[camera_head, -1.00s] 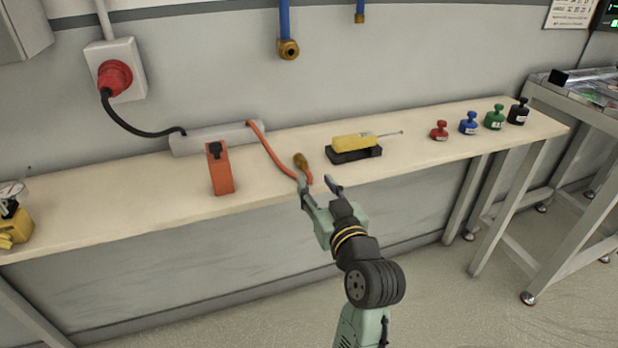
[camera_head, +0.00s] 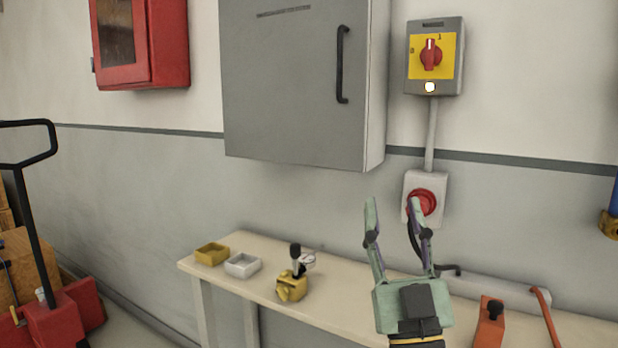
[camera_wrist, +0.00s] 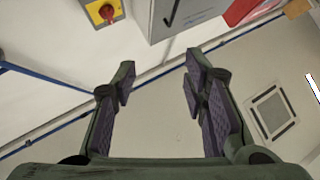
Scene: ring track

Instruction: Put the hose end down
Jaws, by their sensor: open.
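My gripper (camera_head: 396,212) is open and empty. In the head view it is raised in front of the wall, its fingers pointing up, one of them overlapping the red plug. In the wrist view its fingers (camera_wrist: 160,88) stand apart with nothing between them. The orange-red hose (camera_head: 547,318) shows only in part at the right edge of the head view, on the bench beside the orange block. Its brass end is outside both current views.
The bench (camera_head: 340,318) holds a yellow tray (camera_head: 212,254), a white tray (camera_head: 243,265), a yellow device (camera_head: 292,285) and an orange block (camera_head: 489,322). A grey cabinet (camera_head: 290,90), a switch box (camera_head: 435,56) and a red plug (camera_head: 421,202) are on the wall. A pallet jack (camera_head: 52,300) stands left.

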